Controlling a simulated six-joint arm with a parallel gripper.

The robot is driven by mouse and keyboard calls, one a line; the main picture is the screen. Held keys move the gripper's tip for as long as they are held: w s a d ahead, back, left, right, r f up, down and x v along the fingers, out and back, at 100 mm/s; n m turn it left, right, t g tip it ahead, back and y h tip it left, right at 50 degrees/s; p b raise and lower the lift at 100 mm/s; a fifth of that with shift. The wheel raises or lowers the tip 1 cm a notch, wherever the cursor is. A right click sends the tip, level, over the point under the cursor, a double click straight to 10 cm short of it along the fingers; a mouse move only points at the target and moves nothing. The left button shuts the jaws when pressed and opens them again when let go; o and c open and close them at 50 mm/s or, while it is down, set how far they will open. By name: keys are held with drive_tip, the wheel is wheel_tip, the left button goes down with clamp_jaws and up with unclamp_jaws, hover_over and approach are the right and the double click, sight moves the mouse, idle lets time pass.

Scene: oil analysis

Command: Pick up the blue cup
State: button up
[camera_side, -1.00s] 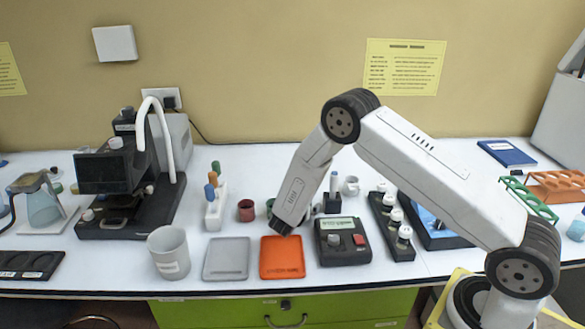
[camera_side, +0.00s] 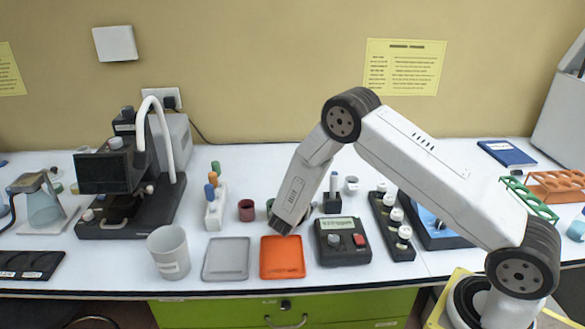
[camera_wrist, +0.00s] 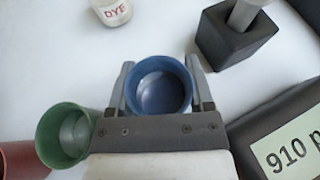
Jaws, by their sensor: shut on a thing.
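The blue cup (camera_wrist: 160,92) stands in the middle of the wrist view, between the two fingers of my gripper (camera_wrist: 160,88), with its dark inside facing the camera. The fingers press on its left and right sides, so my gripper is shut on it. In the side view my gripper (camera_side: 281,226) points down behind the orange tray, and my arm hides the blue cup there. The height of the cup over the table cannot be told.
A green cup (camera_wrist: 66,134) is close to the left finger, with a red cup (camera_side: 246,210) beyond it. A dark block (camera_wrist: 234,36), a labelled jar (camera_wrist: 112,12) and a black device (camera_side: 342,241) are nearby. The orange tray (camera_side: 282,270) lies in front.

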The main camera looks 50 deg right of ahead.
drive_tip(key=shift+r, duration=0.85)
drive_tip(key=s+a+r, duration=0.3)
drive_tip(key=s+r, duration=0.8)
drive_tip(key=s, duration=0.2)
drive_tip(key=shift+s, duration=0.3)
drive_tip(key=shift+a, duration=0.1)
drive_tip(key=s+a, duration=0.7)
drive_tip(key=a, duration=0.5)
drive_tip(key=shift+r, duration=0.35)
